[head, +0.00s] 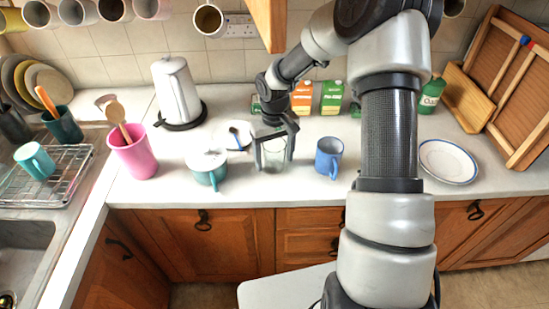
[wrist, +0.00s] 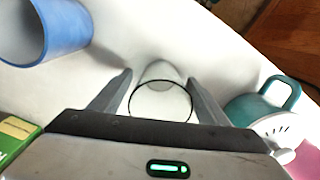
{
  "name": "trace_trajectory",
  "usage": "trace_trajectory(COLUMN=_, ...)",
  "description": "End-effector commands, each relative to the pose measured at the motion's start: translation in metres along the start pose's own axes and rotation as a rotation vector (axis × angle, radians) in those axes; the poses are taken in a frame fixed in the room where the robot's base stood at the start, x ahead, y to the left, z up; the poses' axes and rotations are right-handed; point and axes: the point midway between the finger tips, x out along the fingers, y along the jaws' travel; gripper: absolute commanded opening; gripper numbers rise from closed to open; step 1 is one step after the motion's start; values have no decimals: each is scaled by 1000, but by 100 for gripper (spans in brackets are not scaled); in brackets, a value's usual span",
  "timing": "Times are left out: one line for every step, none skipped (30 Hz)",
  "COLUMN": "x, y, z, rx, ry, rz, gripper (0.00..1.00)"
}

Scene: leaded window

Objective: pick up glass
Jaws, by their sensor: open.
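A clear drinking glass (head: 273,155) stands upright on the counter in the head view, near the front edge. In the wrist view the glass (wrist: 160,95) shows with its dark rim between my fingers. My gripper (head: 274,158) is open, with one finger on each side of the glass. In the wrist view my gripper (wrist: 162,92) shows gaps between both fingers and the glass, so the fingers seem not to touch it. The head view partly hides the glass behind the fingers.
A blue mug (head: 329,157) stands close on the right, and a teal lidded pot (head: 208,168) close on the left. Juice cartons (head: 331,98) stand behind. A white plate (head: 448,161) lies at right. A pink holder (head: 135,155) and kettle (head: 177,92) are further left.

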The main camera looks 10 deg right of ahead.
Motion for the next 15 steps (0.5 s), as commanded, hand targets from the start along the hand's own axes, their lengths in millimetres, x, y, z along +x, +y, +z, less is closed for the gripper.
trace_trajectory(x=4, y=0, z=0, rx=0, ry=-1, rz=-1, gripper=70)
trace_trajectory(x=5, y=0, z=0, rx=0, ry=0, rz=0, gripper=70)
trace_trajectory(x=6, y=0, z=0, rx=0, ry=1, rz=0, gripper=70)
trace_trajectory(x=6, y=0, z=0, rx=1, ry=1, rz=0, gripper=70)
trace_trajectory(x=6, y=0, z=0, rx=1, ry=1, rz=0, gripper=70)
trace_trajectory(x=6, y=0, z=0, rx=1, ry=1, rz=0, gripper=70)
trace_trajectory(x=6, y=0, z=0, rx=1, ry=1, rz=0, gripper=70)
trace_trajectory(x=6, y=0, z=0, rx=1, ry=1, rz=0, gripper=70)
trace_trajectory(x=6, y=0, z=0, rx=1, ry=1, rz=0, gripper=68)
trace_trajectory(x=6, y=0, z=0, rx=0, ry=1, rz=0, gripper=63)
trace_trajectory(x=6, y=0, z=0, rx=0, ry=1, rz=0, gripper=58)
trace_trajectory(x=6, y=0, z=0, rx=0, ry=1, rz=0, gripper=51)
trace_trajectory(x=6, y=0, z=0, rx=0, ry=1, rz=0, gripper=46)
trace_trajectory(x=6, y=0, z=0, rx=0, ry=1, rz=0, gripper=41)
trace_trajectory(x=6, y=0, z=0, rx=0, ry=1, rz=0, gripper=34)
